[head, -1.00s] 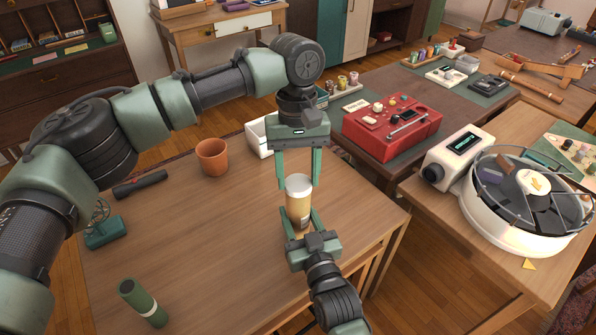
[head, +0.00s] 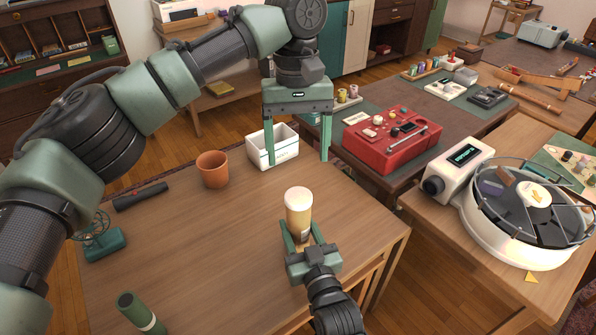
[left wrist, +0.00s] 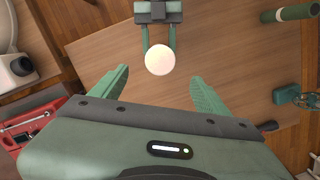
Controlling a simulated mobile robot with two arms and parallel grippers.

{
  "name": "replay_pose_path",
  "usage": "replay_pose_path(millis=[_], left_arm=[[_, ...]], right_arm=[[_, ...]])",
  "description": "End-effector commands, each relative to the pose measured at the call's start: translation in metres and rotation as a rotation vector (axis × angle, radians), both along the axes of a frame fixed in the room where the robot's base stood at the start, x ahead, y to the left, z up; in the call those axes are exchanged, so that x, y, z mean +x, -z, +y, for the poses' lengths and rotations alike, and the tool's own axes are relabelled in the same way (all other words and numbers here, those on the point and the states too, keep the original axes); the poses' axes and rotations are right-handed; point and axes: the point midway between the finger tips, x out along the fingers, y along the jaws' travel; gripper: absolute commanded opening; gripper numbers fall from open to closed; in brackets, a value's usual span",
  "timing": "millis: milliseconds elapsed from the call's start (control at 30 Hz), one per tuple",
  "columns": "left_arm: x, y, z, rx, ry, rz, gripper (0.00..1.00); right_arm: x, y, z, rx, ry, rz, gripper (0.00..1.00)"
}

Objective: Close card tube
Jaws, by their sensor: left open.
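The card tube (head: 300,221) stands upright at the right side of the wooden table, tan with a pale label. A cream-white cap (head: 298,196) sits on its top; I see no gap between them. My right gripper (head: 303,238) is shut around the tube's lower part. My left gripper (head: 298,160) is open and empty, its fingers pointing down, above and behind the tube. In the left wrist view the cap (left wrist: 160,60) shows as a pale disc beyond and between the open fingers (left wrist: 158,75), apart from them.
A terracotta pot (head: 212,169), a white bin (head: 272,148), a dark cylinder (head: 140,196), a small green fan (head: 104,242) and a green tube (head: 140,313) are around the table's edges. The table's middle is clear. A red device (head: 392,140) is on the table behind.

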Motion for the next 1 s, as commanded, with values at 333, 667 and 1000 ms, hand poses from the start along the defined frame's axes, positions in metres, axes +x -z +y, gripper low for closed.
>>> replay_pose_path(millis=[333,667,1000], left_arm=[[0.004,-0.028,0.000,0.000,0.000,0.001,0.76],[0.004,-0.028,0.001,0.000,0.000,0.000,0.76],[0.004,-0.028,0.001,0.001,0.000,0.000,0.76]], right_arm=[[0.000,0.000,0.000,0.000,0.000,0.001,0.00],[0.000,0.000,0.000,0.000,0.000,0.001,0.70],[-0.003,0.000,-0.001,0.000,0.000,0.001,0.70]])
